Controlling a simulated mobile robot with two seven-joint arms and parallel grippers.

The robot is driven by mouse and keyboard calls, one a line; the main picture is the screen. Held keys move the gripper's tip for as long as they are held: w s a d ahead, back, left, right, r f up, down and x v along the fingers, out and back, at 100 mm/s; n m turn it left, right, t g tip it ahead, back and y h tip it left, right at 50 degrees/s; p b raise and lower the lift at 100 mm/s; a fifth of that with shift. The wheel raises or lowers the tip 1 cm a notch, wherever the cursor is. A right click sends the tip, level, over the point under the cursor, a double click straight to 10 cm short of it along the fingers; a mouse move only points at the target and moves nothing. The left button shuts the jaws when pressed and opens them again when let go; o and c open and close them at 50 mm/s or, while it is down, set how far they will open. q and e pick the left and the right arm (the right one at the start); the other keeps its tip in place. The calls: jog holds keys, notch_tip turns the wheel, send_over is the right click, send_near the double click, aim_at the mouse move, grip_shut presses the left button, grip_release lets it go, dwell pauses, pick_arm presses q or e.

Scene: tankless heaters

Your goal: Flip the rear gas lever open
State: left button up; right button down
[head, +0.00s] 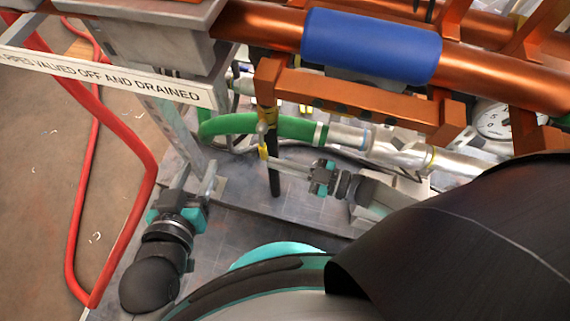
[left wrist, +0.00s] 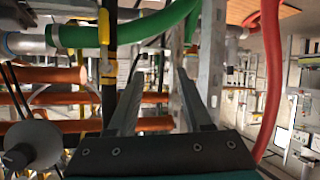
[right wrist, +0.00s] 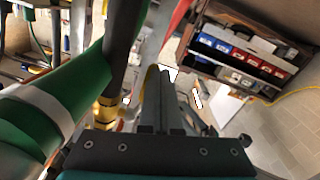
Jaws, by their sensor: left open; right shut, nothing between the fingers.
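A yellow lever (head: 263,151) hangs from a valve on a thin vertical pipe below the copper pipework in the head view. I take it as the gas lever. My right gripper (head: 271,161) is shut and empty, its fingertips right beside the lever; contact is not certain. In the right wrist view the shut fingers (right wrist: 163,75) overlap a yellow strip behind them, near a yellow-banded fitting (right wrist: 104,112). My left gripper (head: 197,176) is open and empty, apart from the lever, near a grey metal post. In the left wrist view its fingers (left wrist: 158,90) are spread, with nothing between them.
A green hose (head: 270,126) runs behind the lever into silver pipes. Copper pipes with a blue sleeve (head: 370,46) lie above. A white sign (head: 110,76) and a red hose (head: 140,150) are at the left. A dark vertical pipe (head: 273,180) stands below the lever.

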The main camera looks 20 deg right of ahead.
pick_arm(q)
jog(key=d+r+t+h+b, duration=0.1)
jog(key=t, duration=0.1)
jog(key=s+d+r+t+b, duration=0.1)
jog(key=d+t, duration=0.1)
jog(key=shift+s+r+n+h, duration=0.1)
jog(key=shift+r+n+h, duration=0.2)
jog(key=shift+h, duration=0.1)
pick_arm(e)
jog(key=shift+w+a+f+t+y, duration=0.1)
jog(key=shift+w+a+t+y, duration=0.2)
jog(key=shift+a+y, duration=0.2)
jog(key=shift+w+a+f+t+y, duration=0.1)
jog(key=shift+w+a+t+y, duration=0.15)
jog(key=shift+a+y, duration=0.2)
pick_arm(q)
jog(key=shift+a, duration=0.2)
pick_arm(e)
jog(key=v, duration=1.6)
jog(key=shift+s+d, duration=0.2)
jog(key=shift+d, duration=0.1)
jog(key=shift+a, duration=0.1)
